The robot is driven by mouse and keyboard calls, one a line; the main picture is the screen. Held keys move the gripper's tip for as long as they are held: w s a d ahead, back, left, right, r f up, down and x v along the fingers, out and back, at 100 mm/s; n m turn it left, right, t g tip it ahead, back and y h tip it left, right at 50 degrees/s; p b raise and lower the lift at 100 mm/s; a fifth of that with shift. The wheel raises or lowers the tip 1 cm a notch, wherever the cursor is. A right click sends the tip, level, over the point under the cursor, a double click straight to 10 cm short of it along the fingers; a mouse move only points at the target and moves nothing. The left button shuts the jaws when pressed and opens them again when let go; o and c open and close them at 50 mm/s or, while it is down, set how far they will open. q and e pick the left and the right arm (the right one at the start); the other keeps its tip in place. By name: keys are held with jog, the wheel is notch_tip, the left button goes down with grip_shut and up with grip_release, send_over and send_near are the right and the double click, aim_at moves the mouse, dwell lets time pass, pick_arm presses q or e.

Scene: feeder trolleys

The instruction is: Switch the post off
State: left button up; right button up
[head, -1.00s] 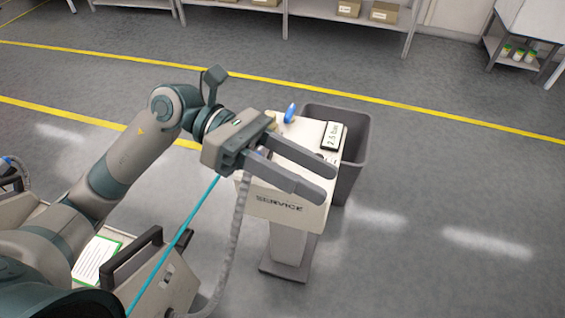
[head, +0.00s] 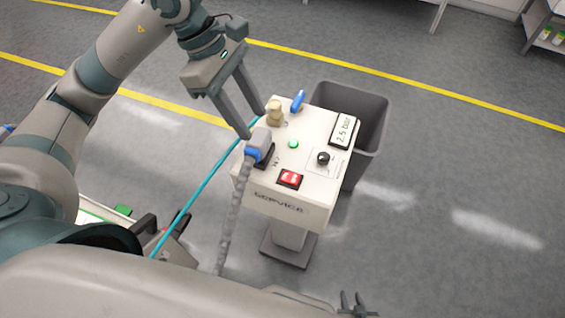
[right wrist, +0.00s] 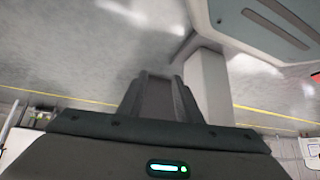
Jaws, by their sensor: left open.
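The service post (head: 285,205) is a cream box on a pedestal, marked SERVICE. Its sloped top carries a red rocker switch (head: 290,178), a green lamp (head: 293,144), a black knob (head: 323,158), a display reading 2.5 bar (head: 344,130) and a blue lever (head: 297,100) near a brass fitting (head: 274,112). A blue plug (head: 258,145) with a grey cable sits at its left side. My left gripper (head: 254,123) is open and empty, its fingertips by the post's upper left edge. In the right wrist view my right gripper (right wrist: 160,97) shows dark fingers, their gap unclear.
A grey bin (head: 368,120) stands right behind the post. A teal hose (head: 205,185) runs down left from the post's top. Shelving stands at the back. The floor to the right is clear.

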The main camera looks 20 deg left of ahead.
pick_arm(q)
jog(key=p, duration=0.3)
send_near(285, 176)
jog(key=x, duration=0.5)
jog(key=shift+d+f, duration=0.25)
jog(key=shift+f, duration=0.05)
jog(key=shift+d+f, duration=0.2)
jog(key=shift+f, duration=0.45)
pick_arm(e)
jog(key=s+d+f+g, duration=0.2)
jog(key=s+d+f, duration=0.1)
jog(key=s, duration=0.5)
jog(key=shift+s+d+f+g+h, duration=0.3)
jog(key=shift+s+d+g+h, duration=0.05)
jog(key=shift+g+h, duration=0.05)
jog(key=shift+w, duration=0.15)
